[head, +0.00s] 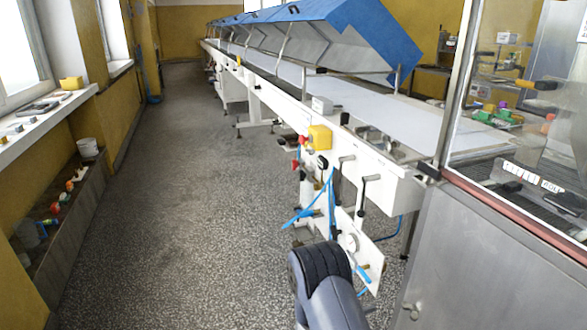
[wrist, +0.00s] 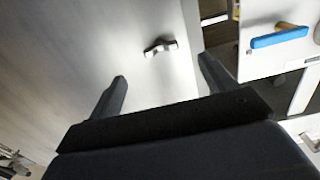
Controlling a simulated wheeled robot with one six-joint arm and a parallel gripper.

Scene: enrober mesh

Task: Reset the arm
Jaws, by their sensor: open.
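My gripper (wrist: 162,87) shows in the wrist view with its two dark fingers spread wide apart. Nothing is between them. Behind the fingers is a smooth grey metal panel (wrist: 90,45) with a small dark latch or handle (wrist: 160,47) on it. In the head view, part of my arm (head: 335,290) rises at the bottom centre, in front of the conveyor's end. My gripper is not seen in the head view.
A long white conveyor (head: 365,110) with a raised blue cover (head: 350,30) runs away from me. A steel cabinet (head: 480,260) with a glass enclosure stands at right. A blue-handled lever (wrist: 280,37) is near the gripper's right. The speckled floor (head: 180,180) at left is clear.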

